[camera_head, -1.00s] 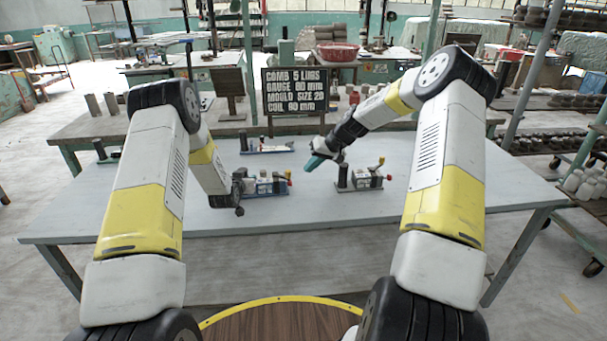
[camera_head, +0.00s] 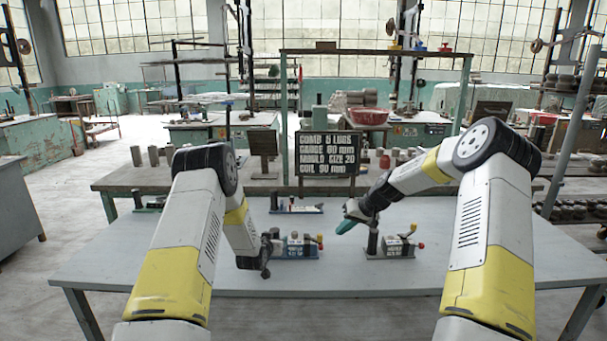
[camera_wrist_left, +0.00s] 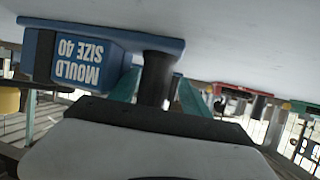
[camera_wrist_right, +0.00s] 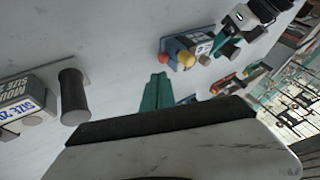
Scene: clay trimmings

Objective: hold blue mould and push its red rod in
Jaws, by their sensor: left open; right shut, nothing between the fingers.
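The blue mould (camera_head: 298,247), marked size 40, sits on the table on a blue base, with coloured knobs at its right end. In the left wrist view the blue mould (camera_wrist_left: 75,60) appears upside down beside a black post (camera_wrist_left: 155,80). My left gripper (camera_wrist_left: 158,92) is open, its teal fingers on either side of that post; whether they touch it is unclear. The blue mould also shows in the right wrist view (camera_wrist_right: 190,43); which knob ends the red rod is hard to tell. My right gripper (camera_head: 343,227) is shut and empty, above the table between the blue and grey moulds.
A grey mould (camera_head: 394,246), marked size 20, with a red knob and a black post stands right of my right gripper. Other moulds lie farther back (camera_head: 296,207) and at the left (camera_head: 148,203). A black sign (camera_head: 327,153) stands behind. The table's front (camera_head: 330,278) is clear.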

